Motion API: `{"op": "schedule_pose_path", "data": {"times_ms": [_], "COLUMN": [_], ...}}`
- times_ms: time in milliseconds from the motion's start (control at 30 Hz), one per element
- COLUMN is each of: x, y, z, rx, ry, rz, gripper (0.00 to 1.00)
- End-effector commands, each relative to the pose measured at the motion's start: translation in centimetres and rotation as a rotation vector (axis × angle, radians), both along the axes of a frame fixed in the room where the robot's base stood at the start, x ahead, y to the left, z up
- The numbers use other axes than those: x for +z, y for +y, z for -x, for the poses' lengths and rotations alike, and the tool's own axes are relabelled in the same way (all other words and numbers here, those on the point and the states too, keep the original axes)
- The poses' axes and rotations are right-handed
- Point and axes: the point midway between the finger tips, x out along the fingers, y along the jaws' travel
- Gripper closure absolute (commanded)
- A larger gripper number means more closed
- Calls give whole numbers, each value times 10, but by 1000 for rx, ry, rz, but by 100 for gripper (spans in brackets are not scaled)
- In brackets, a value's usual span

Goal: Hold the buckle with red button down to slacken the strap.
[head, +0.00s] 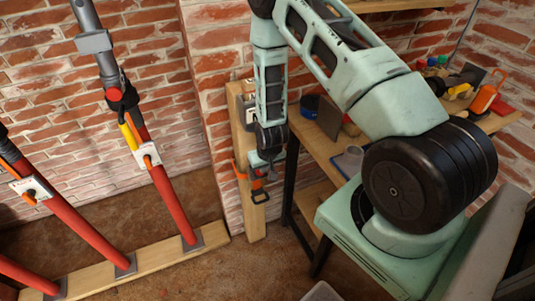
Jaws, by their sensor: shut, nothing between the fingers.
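My gripper (261,172) hangs pointing down in front of an upright wooden post (248,222) on the brick wall. It is shut, with nothing seen between its fingers. An orange and black buckle-like part (259,195) with a dark loop sits just below the fingertips. I cannot tell whether the fingers touch it. No red button can be made out at this size, and my arm hides part of the post.
Red and grey props (175,205) with white plates stand at the left on a floor beam (85,277). A wooden workbench (325,150) with a dark leg stands close right of the post, holding tools. Bare floor lies between beam and bench.

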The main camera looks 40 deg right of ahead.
Motion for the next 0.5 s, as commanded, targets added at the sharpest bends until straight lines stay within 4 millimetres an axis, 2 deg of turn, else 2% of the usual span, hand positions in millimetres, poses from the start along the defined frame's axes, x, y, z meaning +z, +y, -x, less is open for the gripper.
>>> {"op": "schedule_pose_path", "data": {"times_ms": [33,100,500], "x": [20,25,89], "y": [-1,0,6], "z": [-4,-3,17], "rx": [1,1,1], "ry": [-2,-3,-4], "rz": [1,1,0], "gripper": [100,100,100]}}
